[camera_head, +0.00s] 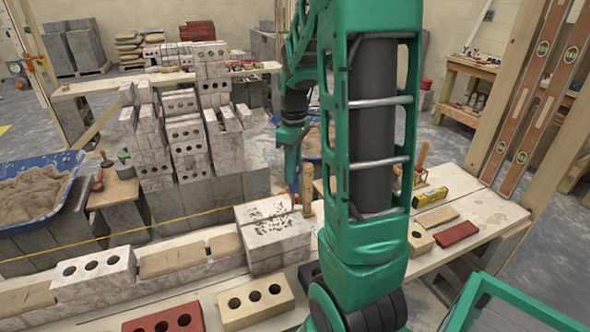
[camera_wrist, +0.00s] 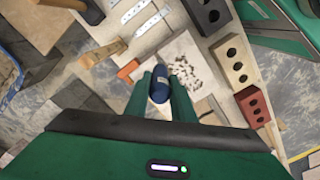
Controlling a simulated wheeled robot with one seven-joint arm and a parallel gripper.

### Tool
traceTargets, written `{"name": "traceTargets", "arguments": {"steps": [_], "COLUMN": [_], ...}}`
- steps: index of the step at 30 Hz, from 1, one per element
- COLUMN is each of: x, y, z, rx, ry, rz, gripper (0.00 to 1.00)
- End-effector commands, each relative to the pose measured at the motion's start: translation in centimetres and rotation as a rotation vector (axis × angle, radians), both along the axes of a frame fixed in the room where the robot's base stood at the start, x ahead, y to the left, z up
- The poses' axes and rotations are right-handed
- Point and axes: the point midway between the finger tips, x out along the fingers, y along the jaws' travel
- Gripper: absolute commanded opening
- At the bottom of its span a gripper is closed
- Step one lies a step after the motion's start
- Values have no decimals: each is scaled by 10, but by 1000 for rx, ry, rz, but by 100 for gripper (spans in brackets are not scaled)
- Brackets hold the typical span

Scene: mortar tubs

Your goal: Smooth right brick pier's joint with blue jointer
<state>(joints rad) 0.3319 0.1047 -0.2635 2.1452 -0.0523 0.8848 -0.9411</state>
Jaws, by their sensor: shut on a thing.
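A pale brick pier (camera_head: 272,245) stands at the right end of the low brick course, with dark specks over its top. In the wrist view its speckled top (camera_wrist: 190,58) lies just beyond my fingers. My gripper (camera_head: 291,146) is shut on the blue jointer (camera_head: 292,172) and holds it upright over the far right part of the pier top. The jointer's blue handle (camera_wrist: 160,85) shows between my green fingers. Its lower end is at or close to the pier; I cannot tell whether it touches. My arm hides the area right of the pier.
A yellow string line crosses the low course left of the pier. A cream cored brick (camera_head: 257,302) and a red brick (camera_head: 165,320) lie in front. A sand tub (camera_head: 72,160) stands far left.

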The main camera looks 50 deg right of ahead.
Motion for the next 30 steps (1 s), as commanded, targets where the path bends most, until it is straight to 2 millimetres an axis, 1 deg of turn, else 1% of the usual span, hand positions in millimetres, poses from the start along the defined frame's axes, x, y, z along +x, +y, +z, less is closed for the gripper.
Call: {"name": "traceTargets", "arguments": {"steps": [2,14,17,30], "x": [2,6,6,6], "y": [5,16,15,15], "z": [0,1,8,52], "rx": [-1,0,-1,0], "ry": [-1,-1,-3,-2], "rz": [3,1,1,1], "gripper": [0,0,0,0]}}
